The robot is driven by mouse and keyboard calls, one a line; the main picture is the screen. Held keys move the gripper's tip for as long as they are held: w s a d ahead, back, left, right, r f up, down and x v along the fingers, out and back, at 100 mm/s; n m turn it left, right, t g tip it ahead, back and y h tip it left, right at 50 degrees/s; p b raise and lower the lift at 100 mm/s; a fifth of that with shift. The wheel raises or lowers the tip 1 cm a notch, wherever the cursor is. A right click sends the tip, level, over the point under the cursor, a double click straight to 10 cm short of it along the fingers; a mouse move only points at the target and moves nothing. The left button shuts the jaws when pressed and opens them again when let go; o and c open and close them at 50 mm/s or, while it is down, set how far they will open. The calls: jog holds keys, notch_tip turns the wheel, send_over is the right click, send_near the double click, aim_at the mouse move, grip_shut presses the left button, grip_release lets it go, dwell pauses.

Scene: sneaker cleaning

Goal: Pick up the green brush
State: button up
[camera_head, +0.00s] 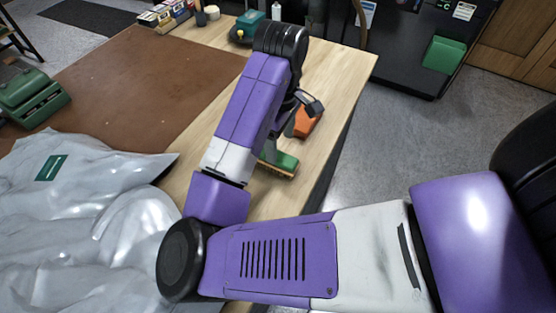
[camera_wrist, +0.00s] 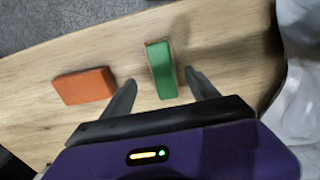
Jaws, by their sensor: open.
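The green brush (camera_wrist: 161,68) lies on the wooden table, between and just beyond my open gripper fingers in the wrist view. My gripper (camera_wrist: 158,86) is open and empty, with one finger on each side of the brush's near end. Whether the fingers are at the brush's height cannot be told. In the head view the green brush (camera_head: 282,163) shows beside my purple forearm, which hides part of it. My gripper (camera_head: 309,106) is partly hidden behind the arm there.
An orange block (camera_wrist: 84,86) lies left of the brush in the wrist view and also shows in the head view (camera_head: 306,123). A grey plastic sheet (camera_head: 80,200) covers the table's near left. A brown mat (camera_head: 140,85) lies beyond it. The table's right edge is close.

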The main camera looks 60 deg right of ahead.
jog(key=f, duration=0.5)
jog(key=shift+w+a+f, duration=0.25)
jog(key=shift+w+f, duration=0.1)
jog(key=shift+c, duration=0.4)
grip_shut()
